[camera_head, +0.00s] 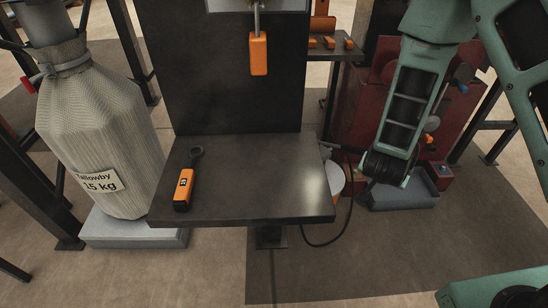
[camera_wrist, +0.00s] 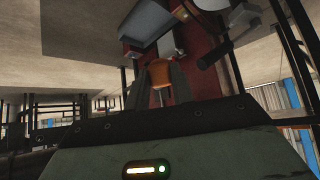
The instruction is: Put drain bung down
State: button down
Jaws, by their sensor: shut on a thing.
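In the wrist view my gripper (camera_wrist: 160,86) has its two dark fingers closed on an orange piece, which I take to be the drain bung (camera_wrist: 160,72). Only its orange part shows clearly between the fingers; its far end is hard to make out. In the head view my arm reaches down at the right, in front of the red machine (camera_head: 345,120). The fingers and the bung cannot be made out there. A blue-grey tray (camera_head: 405,200) sits low beside the machine, and it also shows at the top of the wrist view (camera_wrist: 152,24).
A dark bench top (camera_head: 260,190) holds an orange-handled tool (camera_head: 184,188) at its left; its right part is clear. An orange pendant (camera_head: 258,54) hangs above. A tied sack (camera_head: 95,130) stands on a grey platform (camera_head: 130,232) at left. A black cable (camera_head: 335,232) loops beside the bench.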

jog(key=s+a+r+m+g+y+p, duration=0.1)
jog(key=s+a+r+m+g+p, duration=0.1)
jog(key=g+p, duration=0.1)
notch_tip(320, 180, up, 13)
jog(key=m+g+y+p, duration=0.3)
jog(key=m+y+p, duration=0.6)
jog(key=p, duration=0.9)
send_over(278, 182)
jog(key=d, duration=0.4)
jog(key=shift+a+r, duration=0.1)
jog(key=shift+a, duration=0.5)
jog(key=shift+a+p, duration=0.4)
jog(key=shift+a, duration=0.85)
jog(key=shift+a+f+h, duration=0.2)
jog(key=shift+f+h, duration=0.1)
jog(key=shift+f, duration=0.5)
jog(key=c, duration=1.2)
grip_release()
